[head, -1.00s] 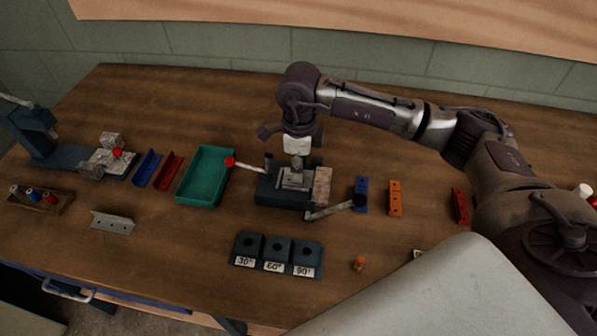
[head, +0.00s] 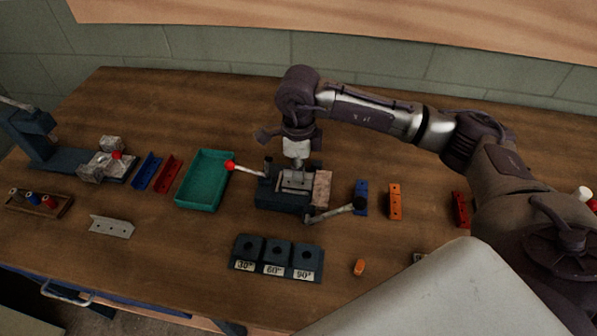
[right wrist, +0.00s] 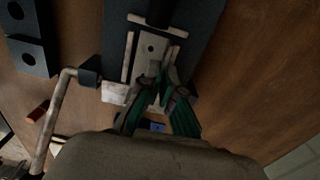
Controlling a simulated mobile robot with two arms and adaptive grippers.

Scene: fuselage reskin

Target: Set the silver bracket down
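My right gripper (head: 298,163) points down over the dark clamping fixture (head: 268,198) in the middle of the bench. In the right wrist view its green-padded fingers (right wrist: 160,82) are close together on a grey piece of the silver bracket (right wrist: 150,50). That bracket lies low in the fixture and also shows below the fingers in the head view (head: 296,181). The fingers hide part of it, and its contact with the fixture floor is hard to see. Another silver bracket (head: 110,227) lies on the bench at the left. My left gripper is not in view.
A green tray (head: 205,180) stands left of the fixture, with red (head: 167,174) and blue (head: 147,171) brackets beyond. The fixture has a red-knobbed lever (head: 231,166) and a front handle (head: 330,213). Angle-labelled blocks (head: 277,259) stand in front. An orange bracket (head: 395,201) lies right.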

